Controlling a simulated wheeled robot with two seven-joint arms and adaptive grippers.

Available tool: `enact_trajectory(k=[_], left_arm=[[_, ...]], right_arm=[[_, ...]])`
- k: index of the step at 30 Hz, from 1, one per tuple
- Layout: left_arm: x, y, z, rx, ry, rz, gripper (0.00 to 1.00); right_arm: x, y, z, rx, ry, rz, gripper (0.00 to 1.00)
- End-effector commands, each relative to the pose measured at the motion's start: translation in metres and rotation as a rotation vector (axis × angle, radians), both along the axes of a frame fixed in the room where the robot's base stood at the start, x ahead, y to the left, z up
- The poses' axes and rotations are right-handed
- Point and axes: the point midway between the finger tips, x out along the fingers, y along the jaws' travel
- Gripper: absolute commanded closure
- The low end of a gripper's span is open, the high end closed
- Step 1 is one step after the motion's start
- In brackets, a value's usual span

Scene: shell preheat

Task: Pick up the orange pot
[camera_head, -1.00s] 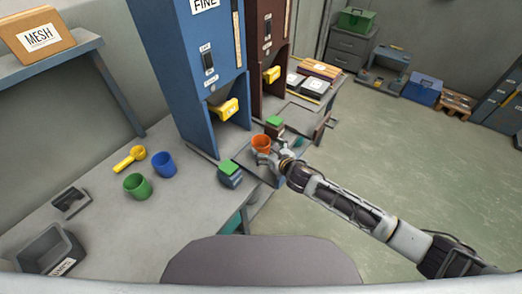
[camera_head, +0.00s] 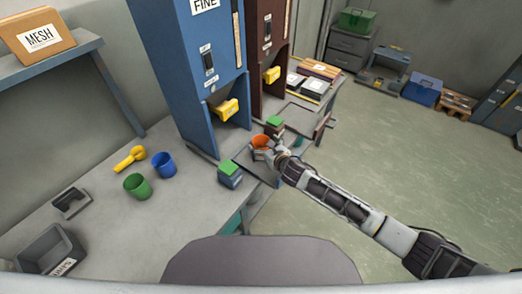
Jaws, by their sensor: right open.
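The orange pot (camera_head: 260,141) stands upright near the right edge of the bench, in front of the gap between the blue and the dark red machines. My right gripper (camera_head: 268,152) is at the pot's near right side, its arm coming in from the lower right. The gripper is open, with its fingers close against the pot and partly covering its lower part. I cannot tell whether they touch it. My left gripper is not in view.
Left of the pot are a green-topped block (camera_head: 229,174), a blue pot (camera_head: 164,165), a green pot (camera_head: 138,186) and a yellow scoop (camera_head: 131,158). Another green-topped block (camera_head: 274,124) stands just behind the pot. The blue machine (camera_head: 205,70) rises behind the bench (camera_head: 100,230).

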Motion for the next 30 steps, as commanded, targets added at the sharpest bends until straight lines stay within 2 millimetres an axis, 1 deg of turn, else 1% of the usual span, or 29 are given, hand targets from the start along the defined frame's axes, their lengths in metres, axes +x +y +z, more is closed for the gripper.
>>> enact_trajectory(k=[6,12,28,29,30], left_arm=[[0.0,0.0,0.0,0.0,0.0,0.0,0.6],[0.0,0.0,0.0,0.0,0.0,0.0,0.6],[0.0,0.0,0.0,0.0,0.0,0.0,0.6],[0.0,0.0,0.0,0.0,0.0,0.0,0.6],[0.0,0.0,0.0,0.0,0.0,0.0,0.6]], right_arm=[[0.015,0.008,-0.005,0.001,0.0,0.0,0.1],[0.023,0.012,-0.01,0.0,0.001,-0.001,0.1],[0.024,0.013,-0.011,0.0,0.001,0.0,0.1],[0.024,0.013,-0.011,0.0,0.001,0.0,0.11],[0.024,0.013,-0.011,0.0,0.001,0.0,0.16]])
